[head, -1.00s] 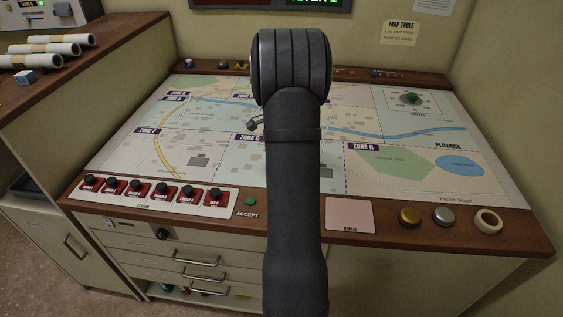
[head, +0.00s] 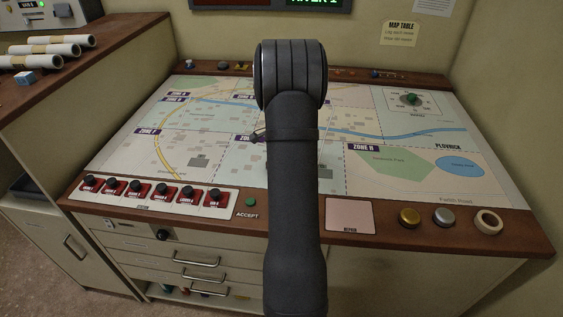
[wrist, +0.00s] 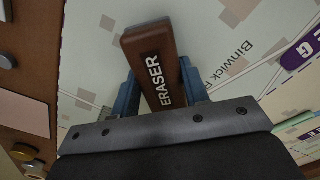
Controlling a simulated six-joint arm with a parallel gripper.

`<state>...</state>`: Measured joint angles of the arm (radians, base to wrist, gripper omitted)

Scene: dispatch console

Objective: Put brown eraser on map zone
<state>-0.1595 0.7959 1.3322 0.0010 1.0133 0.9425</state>
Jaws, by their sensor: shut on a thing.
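The brown eraser (wrist: 150,62), with "ERASER" in white letters, is held between the blue fingers of my gripper (wrist: 160,88) in the wrist view. The gripper is shut on it, over the pale map. Whether the eraser touches the map cannot be told. In the head view my arm hides the eraser and most of the gripper. The map (head: 430,141) covers the table top and is split into labelled zones. The Zone H label (head: 365,148) is right of my arm, and a partly hidden zone label (head: 243,138) is just left of it.
Red switches with black knobs (head: 138,190) and a green accept button (head: 251,202) line the front left. A pink pad (head: 350,216), gold knob (head: 409,217), silver knob (head: 444,215) and tape roll (head: 487,222) sit front right. A dial (head: 411,99) is at back right.

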